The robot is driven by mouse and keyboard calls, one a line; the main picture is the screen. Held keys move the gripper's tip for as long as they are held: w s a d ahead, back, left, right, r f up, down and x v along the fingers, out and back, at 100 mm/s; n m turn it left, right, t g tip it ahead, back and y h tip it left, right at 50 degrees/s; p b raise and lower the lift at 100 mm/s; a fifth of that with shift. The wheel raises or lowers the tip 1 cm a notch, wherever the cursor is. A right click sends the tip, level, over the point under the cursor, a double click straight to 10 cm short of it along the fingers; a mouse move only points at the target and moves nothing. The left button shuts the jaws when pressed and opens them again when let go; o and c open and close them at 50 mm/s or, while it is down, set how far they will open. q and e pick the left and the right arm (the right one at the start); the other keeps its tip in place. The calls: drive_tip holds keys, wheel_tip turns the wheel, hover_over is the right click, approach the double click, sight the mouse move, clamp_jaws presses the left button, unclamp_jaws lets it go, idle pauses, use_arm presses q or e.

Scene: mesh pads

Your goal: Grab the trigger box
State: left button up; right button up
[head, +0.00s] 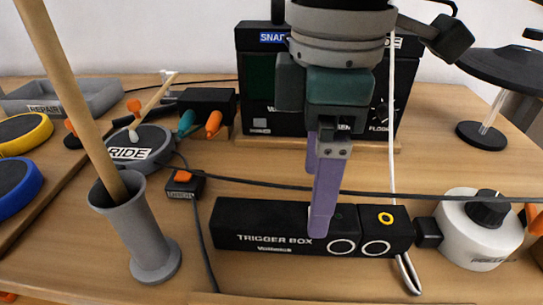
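The trigger box (270,217) is a long black box with white lettering. It lies on the wooden desk, with two white rings on its front face near the right end. One gripper, which I take to be my right one (317,204), comes down from the top, right of centre. Its purple fingers point down, apart in depth. The nearer finger overlaps the box in the picture, covering part of its top and front. The farther finger's tip shows behind the box. I cannot tell whether either finger touches it. My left gripper is not in view.
A cable (260,183) runs just behind the box. A white round device (478,232) with a black knob sits to the right. A black snare unit (255,90) stands behind.

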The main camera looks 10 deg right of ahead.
wheel_tip(320, 180, down, 6)
drive_tip(key=shift+w+f+b, duration=0.1)
drive_tip(key=shift+b, duration=0.65)
drive_tip(key=shift+c, duration=0.3)
clamp_jaws()
